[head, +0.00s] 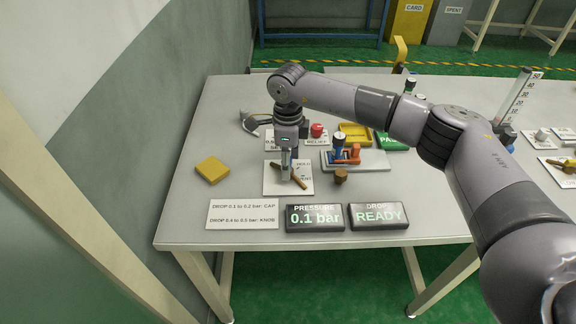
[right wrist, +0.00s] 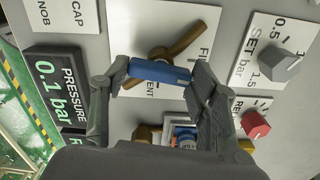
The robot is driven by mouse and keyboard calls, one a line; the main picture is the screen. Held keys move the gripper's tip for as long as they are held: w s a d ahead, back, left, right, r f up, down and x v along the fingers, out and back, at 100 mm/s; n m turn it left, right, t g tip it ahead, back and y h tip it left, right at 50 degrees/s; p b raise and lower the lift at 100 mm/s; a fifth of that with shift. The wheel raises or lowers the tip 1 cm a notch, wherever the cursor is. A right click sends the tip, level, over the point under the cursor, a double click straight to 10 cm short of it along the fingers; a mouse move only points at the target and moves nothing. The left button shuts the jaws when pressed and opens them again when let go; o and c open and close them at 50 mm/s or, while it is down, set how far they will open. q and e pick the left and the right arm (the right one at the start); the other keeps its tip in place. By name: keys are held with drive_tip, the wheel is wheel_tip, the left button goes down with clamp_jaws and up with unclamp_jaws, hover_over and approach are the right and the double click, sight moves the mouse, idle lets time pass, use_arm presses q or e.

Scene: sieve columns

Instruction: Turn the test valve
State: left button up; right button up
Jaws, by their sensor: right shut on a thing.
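The test valve is a brown lever on a white plate (head: 273,189) in the head view. In the right wrist view the lever (right wrist: 184,42) lies at a slant on its plate (right wrist: 125,17), with lettering ending in "ENT" beside it. My right gripper (right wrist: 158,71) is shut on a blue bar (right wrist: 160,72), which covers part of the lever. I cannot tell whether the bar touches the lever. In the head view my right gripper (head: 287,170) points down over the valve plate. My left gripper is not in view.
A pressure display (head: 315,218) reads 0.1 bar; a drop display (head: 379,215) reads READY. A printed card (head: 242,214) lies left of them. A red knob (head: 317,130), a tray (head: 375,162) with blue and orange parts, a brown knob (head: 341,176) and a yellow block (head: 212,169) surround the valve.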

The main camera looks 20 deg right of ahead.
drive_tip(key=shift+n+b, duration=0.4)
drive_tip(key=shift+n, duration=0.4)
drive_tip(key=o, duration=1.2)
drive_tip(key=shift+c, duration=0.2)
drive_tip(key=shift+r, duration=0.25)
wheel_tip(320, 180, up, 12)
drive_tip(key=shift+f, duration=0.25)
